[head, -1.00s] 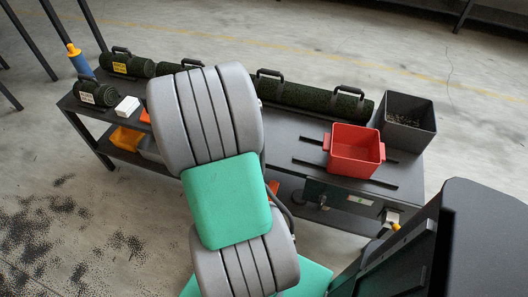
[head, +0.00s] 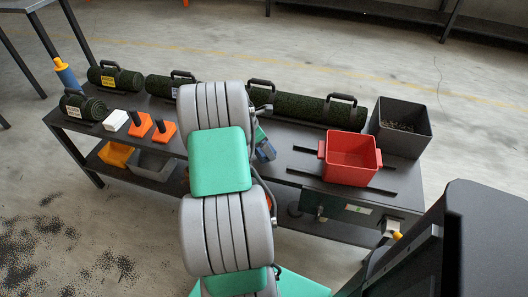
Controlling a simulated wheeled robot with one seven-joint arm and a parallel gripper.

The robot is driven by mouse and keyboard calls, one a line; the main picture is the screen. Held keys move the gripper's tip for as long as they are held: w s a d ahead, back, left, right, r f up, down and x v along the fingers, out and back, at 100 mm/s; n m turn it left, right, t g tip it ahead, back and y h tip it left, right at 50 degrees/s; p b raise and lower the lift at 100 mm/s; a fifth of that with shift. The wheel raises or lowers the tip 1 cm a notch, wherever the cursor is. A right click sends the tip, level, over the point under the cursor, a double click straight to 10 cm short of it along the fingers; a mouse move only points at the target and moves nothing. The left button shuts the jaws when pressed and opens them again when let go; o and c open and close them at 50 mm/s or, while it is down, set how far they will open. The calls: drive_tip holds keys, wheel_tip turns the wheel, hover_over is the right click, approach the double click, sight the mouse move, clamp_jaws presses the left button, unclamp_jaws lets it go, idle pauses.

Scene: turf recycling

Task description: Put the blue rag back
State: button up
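I cannot make out a blue rag for certain. A small blue-grey thing (head: 265,149) shows on or above the bench just right of my arm, partly hidden by it. I cannot tell whether it is the rag. My arm, with grey ribbed links and green covers, rises through the middle of the head view over the bench. My gripper is hidden behind the arm, so its fingers and anything in them do not show.
The dark bench (head: 285,178) carries turf rolls (head: 311,109) along its back, a red bin (head: 351,158), a dark grey bin (head: 402,126), orange-based tools (head: 163,131), a white block (head: 115,120) and a blue bottle (head: 66,76). A lower shelf holds a yellow bin (head: 116,154).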

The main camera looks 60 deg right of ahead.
drive_tip(key=f, duration=0.3)
drive_tip(key=shift+d+f+b, duration=0.35)
drive_tip(key=shift+c, duration=0.7)
drive_tip(key=o, duration=1.1)
drive_tip(key=shift+c, duration=0.2)
drive_tip(key=shift+r, duration=0.1)
drive_tip(key=p+v, duration=0.2)
drive_tip(key=v, duration=1)
